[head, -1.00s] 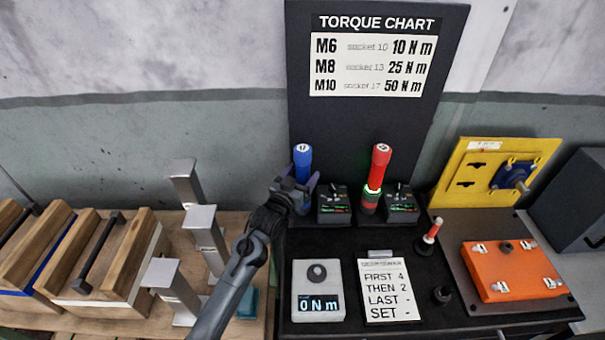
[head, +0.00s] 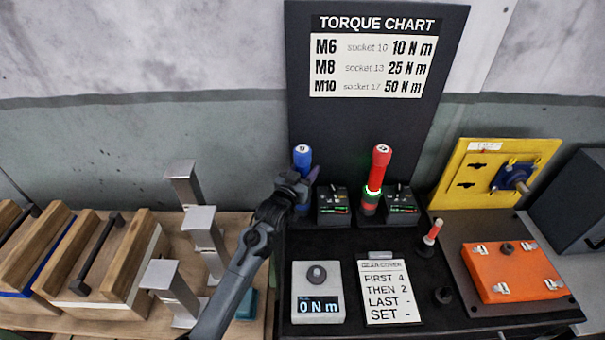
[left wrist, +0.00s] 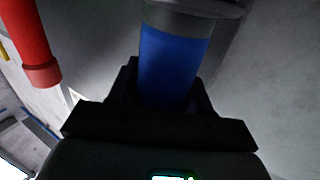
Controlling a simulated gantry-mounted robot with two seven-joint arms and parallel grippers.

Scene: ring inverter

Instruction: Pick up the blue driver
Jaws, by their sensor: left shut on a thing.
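The blue driver (head: 302,157) stands upright at the back left of the black bench, in front of the torque chart board. My left gripper (head: 298,183) is shut on the driver, below its top. In the left wrist view the blue driver (left wrist: 173,65) runs up between the dark jaws (left wrist: 160,100). My right gripper is not in view.
A red driver (head: 377,170) stands to the right, between two small black units. A torque display (head: 318,307), an order card (head: 386,290) and an orange cover (head: 513,272) lie nearer. Grey metal posts (head: 203,230) and wooden boxes (head: 95,265) stand at left.

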